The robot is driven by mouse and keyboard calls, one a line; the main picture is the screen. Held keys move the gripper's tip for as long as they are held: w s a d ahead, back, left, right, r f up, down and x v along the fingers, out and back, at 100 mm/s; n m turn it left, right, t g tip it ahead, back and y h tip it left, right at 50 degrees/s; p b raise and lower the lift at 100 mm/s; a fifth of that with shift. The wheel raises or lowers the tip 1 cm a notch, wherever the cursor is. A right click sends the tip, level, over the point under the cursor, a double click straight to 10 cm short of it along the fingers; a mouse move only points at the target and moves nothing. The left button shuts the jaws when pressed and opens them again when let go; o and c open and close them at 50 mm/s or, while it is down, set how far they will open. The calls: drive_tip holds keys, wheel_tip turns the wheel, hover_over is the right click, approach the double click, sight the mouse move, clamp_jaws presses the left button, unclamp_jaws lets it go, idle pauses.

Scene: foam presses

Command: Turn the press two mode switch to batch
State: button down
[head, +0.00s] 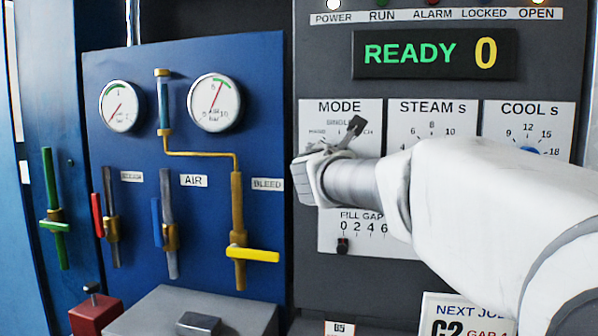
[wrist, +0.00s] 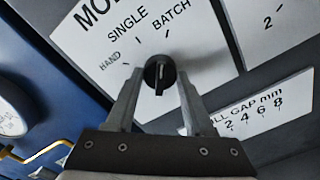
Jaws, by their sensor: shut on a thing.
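The mode switch (wrist: 160,74) is a round black knob on the white MODE plate (head: 333,108). In the wrist view, HAND, SINGLE and BATCH labels are arranged around its upper side. My gripper (wrist: 161,80) is shut on the knob, one pale finger on each side. In the head view my gripper hides the knob and part of the labels. No press number is readable.
The display (head: 435,54) reads READY 0. Steam (head: 432,120) and cool (head: 528,118) dials sit right of MODE; the fill gap slider (head: 342,246) is below. A blue panel (head: 210,95) with gauges and valve levers stands left. A job card (head: 455,310) is lower right.

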drive_tip(key=shift+m+b, duration=0.5)
drive_tip(key=shift+m, duration=0.1)
drive_tip(key=shift+c, duration=1.4)
unclamp_jaws()
drive_tip(key=v, duration=1.7)
drive_tip(key=shift+s, duration=0.25)
